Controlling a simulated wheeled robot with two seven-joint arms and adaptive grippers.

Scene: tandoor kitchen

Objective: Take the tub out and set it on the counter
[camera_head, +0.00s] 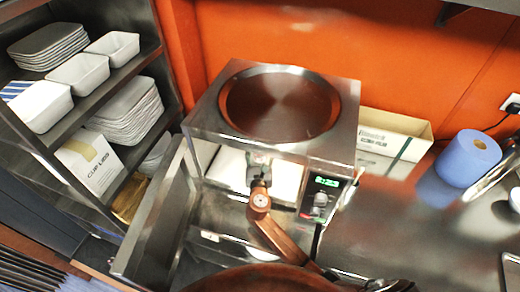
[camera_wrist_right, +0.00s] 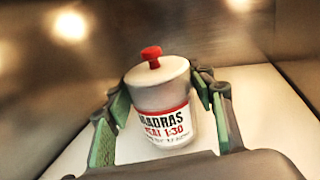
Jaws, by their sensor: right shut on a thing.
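The tub (camera_wrist_right: 158,95) is a small white pot with a lid, a red knob and a label reading MADRAS and 1:30. It sits upright between the green-padded fingers of my right gripper (camera_wrist_right: 162,92), which is shut on it. In the head view my right gripper (camera_head: 259,172) reaches into the open steel microwave (camera_head: 345,140), and the tub is mostly hidden there. I cannot tell whether the tub touches the pale microwave floor (camera_wrist_right: 265,105). The steel counter (camera_head: 400,230) lies right of the microwave. My left gripper is not in view.
The microwave door (camera_head: 150,220) stands open at the left. A blue paper roll (camera_head: 468,158) and a long cream box (camera_head: 395,135) stand on the counter at the right. Shelves at the left hold white dishes (camera_head: 80,73). The counter's front middle is clear.

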